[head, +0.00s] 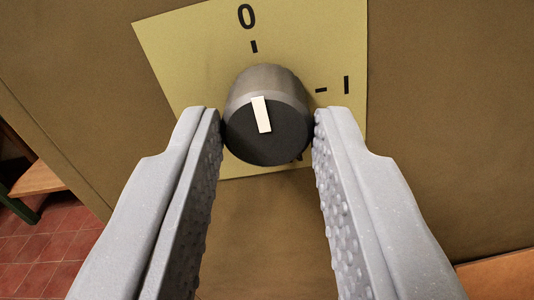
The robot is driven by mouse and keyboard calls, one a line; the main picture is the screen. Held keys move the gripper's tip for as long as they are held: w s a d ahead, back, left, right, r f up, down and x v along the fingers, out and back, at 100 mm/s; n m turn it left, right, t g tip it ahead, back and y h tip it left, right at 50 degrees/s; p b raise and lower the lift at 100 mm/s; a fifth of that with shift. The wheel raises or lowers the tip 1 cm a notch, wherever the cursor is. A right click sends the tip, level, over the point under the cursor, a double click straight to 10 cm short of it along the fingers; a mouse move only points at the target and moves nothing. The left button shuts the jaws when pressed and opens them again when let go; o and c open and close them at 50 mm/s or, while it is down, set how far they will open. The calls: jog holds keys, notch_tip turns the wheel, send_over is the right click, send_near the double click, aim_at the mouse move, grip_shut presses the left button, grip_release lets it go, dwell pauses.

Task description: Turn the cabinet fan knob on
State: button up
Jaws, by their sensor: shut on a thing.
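The fan knob (272,138) is a dark grey cylinder with a white pointer stripe on its face. It stands out from a yellow plate (190,50) on the brown cabinet (450,130). The plate shows a "0" with a tick above the knob and an "I" with a tick to its right. The stripe points up, slightly left, toward the 0 mark. Another dark mark below right of the knob is mostly hidden by it. My gripper (266,130) is shut on the knob, with one grey, bumpy-padded finger at each side.
The cabinet face is flat and bare around the plate. At the left, beyond the cabinet's edge, are a red tiled floor (40,255) and a wooden piece with a green leg (30,185). An orange-brown surface (505,272) shows at the lower right.

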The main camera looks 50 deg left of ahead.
jog(key=shift+d+r, duration=0.1)
jog(key=shift+d, duration=0.05)
jog(key=shift+r+m+p, duration=0.15)
jog(key=shift+m+p, duration=0.55)
jog(key=shift+p, duration=0.4)
jog(key=m+p, duration=0.2)
jog(key=p, duration=0.1)
jog(key=shift+w, duration=0.1)
jog(key=m+p, duration=0.4)
jog(key=m, duration=0.1)
jog(key=shift+d, duration=0.1)
jog(key=m+p, duration=0.2)
jog(key=m, duration=0.3)
jog(key=shift+p, duration=0.35)
jog(key=shift+f+m+p, duration=0.15)
jog(key=shift+m+p, duration=0.1)
jog(key=shift+m, duration=0.85)
jog(key=shift+f+m+p, duration=0.15)
jog(key=shift+m+p, duration=0.1)
jog(key=shift+m, duration=0.85)
jog(key=o, duration=1)
